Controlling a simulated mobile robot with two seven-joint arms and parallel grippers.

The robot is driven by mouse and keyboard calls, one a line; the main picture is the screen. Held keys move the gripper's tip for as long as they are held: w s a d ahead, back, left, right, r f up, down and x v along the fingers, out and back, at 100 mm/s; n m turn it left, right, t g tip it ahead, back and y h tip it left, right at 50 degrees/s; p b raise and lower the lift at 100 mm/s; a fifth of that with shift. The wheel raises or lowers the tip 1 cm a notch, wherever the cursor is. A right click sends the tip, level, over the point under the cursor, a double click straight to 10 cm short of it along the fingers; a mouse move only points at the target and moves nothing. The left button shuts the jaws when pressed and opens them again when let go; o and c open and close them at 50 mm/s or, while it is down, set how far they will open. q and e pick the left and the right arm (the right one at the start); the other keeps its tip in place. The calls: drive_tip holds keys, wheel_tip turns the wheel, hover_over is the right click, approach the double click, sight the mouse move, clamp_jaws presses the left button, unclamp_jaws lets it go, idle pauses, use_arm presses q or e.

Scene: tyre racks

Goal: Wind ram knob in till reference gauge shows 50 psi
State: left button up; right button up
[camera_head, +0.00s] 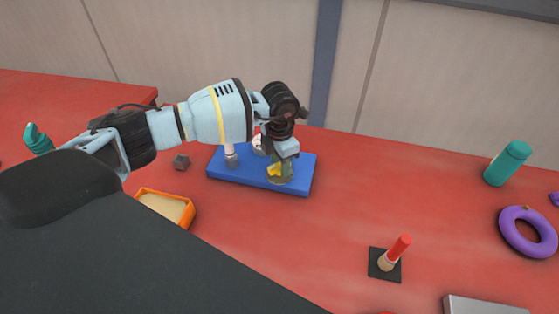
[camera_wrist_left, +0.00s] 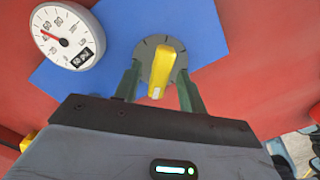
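The yellow ram knob (camera_wrist_left: 163,68) is a bar handle on a round grey dial on the blue base (camera_wrist_left: 200,22). In the head view the knob (camera_head: 273,169) shows at the base's right part, partly covered by my left gripper (camera_head: 281,170). In the wrist view my left gripper's (camera_wrist_left: 160,78) green fingers stand either side of the knob, with gaps, so it looks open. The white round gauge (camera_wrist_left: 67,36) has a red needle pointing to the upper left. Its small display is too small to read surely. In the head view the gauge (camera_head: 258,144) is partly hidden. My right gripper is out of view.
An orange tray (camera_head: 190,214) and a grey block (camera_head: 181,161) lie left of the base (camera_head: 228,177). A red-topped peg (camera_head: 400,247) stands on a black plate to the right. A purple ring (camera_head: 508,234) and teal bottle (camera_head: 508,163) are farther right. Red tabletop between is clear.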

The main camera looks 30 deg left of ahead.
sight(279, 164)
use_arm(q)
wheel_tip(279, 164, up, 8)
drive_tip(key=shift+f, duration=0.1)
idle(0.5)
idle(0.4)
